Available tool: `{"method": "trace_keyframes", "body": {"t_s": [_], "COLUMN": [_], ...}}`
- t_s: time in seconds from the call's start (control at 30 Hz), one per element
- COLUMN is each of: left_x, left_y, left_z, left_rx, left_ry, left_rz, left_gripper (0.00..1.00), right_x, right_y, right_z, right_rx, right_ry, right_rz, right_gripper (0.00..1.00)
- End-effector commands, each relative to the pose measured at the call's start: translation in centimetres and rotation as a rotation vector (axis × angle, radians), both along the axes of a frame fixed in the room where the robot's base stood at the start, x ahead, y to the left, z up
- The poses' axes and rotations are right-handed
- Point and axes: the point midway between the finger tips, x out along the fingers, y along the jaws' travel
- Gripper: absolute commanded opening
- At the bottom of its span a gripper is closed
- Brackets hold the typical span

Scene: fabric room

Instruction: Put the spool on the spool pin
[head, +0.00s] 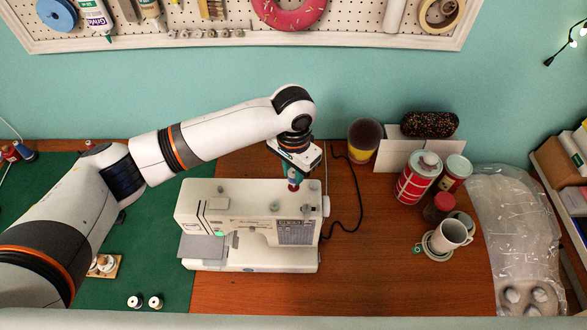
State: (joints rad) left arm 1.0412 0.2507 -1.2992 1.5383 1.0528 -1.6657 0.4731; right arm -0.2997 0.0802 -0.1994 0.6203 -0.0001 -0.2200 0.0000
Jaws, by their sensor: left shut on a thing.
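My left gripper (293,178) reaches in from the left and points down over the right part of the sewing machine's top. It is shut on a small spool (293,187), of which a reddish part shows between and below the fingertips. The white sewing machine (245,228) stands upright on the table. The spool pin cannot be clearly made out; the gripper and spool are close over that area of the top. I cannot tell whether the spool touches the machine. My right gripper is not in view.
Spools (155,302) stand on the green mat (150,250). A black cord (355,195) runs right of the machine. Red cans (417,177), a white mug (450,234) and a plastic bag (515,235) stand or lie farther right. Bare wood (370,270) is free in front of them.

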Motion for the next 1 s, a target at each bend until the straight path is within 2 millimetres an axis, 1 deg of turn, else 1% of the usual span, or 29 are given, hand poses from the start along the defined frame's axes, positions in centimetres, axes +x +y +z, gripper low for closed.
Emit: {"method": "trace_keyframes", "body": {"t_s": [1.0], "left_x": [0.0], "left_y": [0.0], "left_z": [-2.4], "left_rx": [0.001], "left_ry": [0.001], "left_rz": [0.000], "left_gripper": [0.03], "right_x": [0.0], "right_y": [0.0], "right_z": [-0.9], "right_rx": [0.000], "right_ry": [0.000], "right_rz": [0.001], "right_gripper": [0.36]}}
